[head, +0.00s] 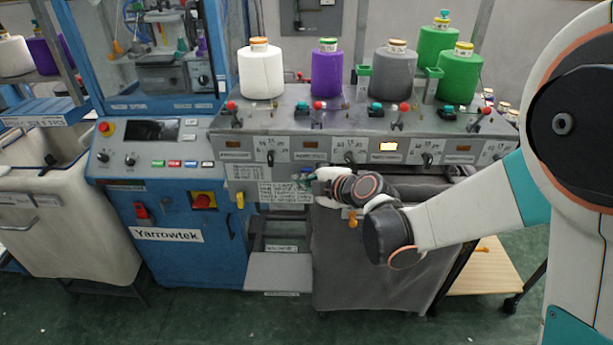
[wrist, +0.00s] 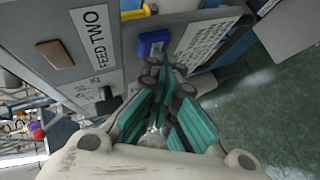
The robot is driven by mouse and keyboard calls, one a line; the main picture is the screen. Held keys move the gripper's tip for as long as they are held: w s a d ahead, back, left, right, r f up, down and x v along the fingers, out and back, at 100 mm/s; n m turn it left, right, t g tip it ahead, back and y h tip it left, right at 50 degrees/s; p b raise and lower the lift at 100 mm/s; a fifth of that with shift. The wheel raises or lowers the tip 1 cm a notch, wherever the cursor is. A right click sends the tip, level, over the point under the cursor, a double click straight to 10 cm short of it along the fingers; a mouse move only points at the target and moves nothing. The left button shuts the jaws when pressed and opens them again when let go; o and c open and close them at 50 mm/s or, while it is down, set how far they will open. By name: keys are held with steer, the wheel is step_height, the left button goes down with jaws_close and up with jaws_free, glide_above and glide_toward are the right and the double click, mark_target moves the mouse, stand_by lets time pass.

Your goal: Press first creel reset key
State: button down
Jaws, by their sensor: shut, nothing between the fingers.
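The grey creel front panel (head: 330,160) runs below the yarn cones, with windows, white labels and dark knobs along it. My gripper (head: 306,180) is at its lower edge, near a white printed card (head: 284,192). In the wrist view my gripper (wrist: 157,72) has its teal fingers together with nothing between them. A blue block-like key (wrist: 153,43) lies just past the fingertips; I cannot tell whether they touch it. A label reading FEED TWO (wrist: 94,38) and a brown window (wrist: 55,54) are to its left. Which key is the first creel reset key is not readable.
White (head: 261,74), purple (head: 327,73), grey (head: 393,75) and green cones stand on the creel top, behind red-knobbed levers. One window (head: 388,146) is lit. A blue Yarrowtek cabinet (head: 185,240) stands left, with a red switch (head: 203,200) and yellow handle (head: 240,199).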

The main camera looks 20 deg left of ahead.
steer(key=shift+w, duration=0.3)
steer(key=shift+s, duration=0.3)
stand_by(0.3)
steer(key=shift+s, duration=0.1)
steer(key=shift+s+d+b, duration=0.15)
steer(key=shift+s+d, duration=0.1)
steer(key=shift+s, duration=0.7)
steer(key=shift+s+d+b, duration=0.2)
steer(key=shift+s+d, duration=0.05)
steer(key=shift+s, duration=0.7)
steer(key=shift+s+d+b, duration=0.15)
steer(key=shift+s+d, duration=0.1)
steer(key=shift+s, duration=0.7)
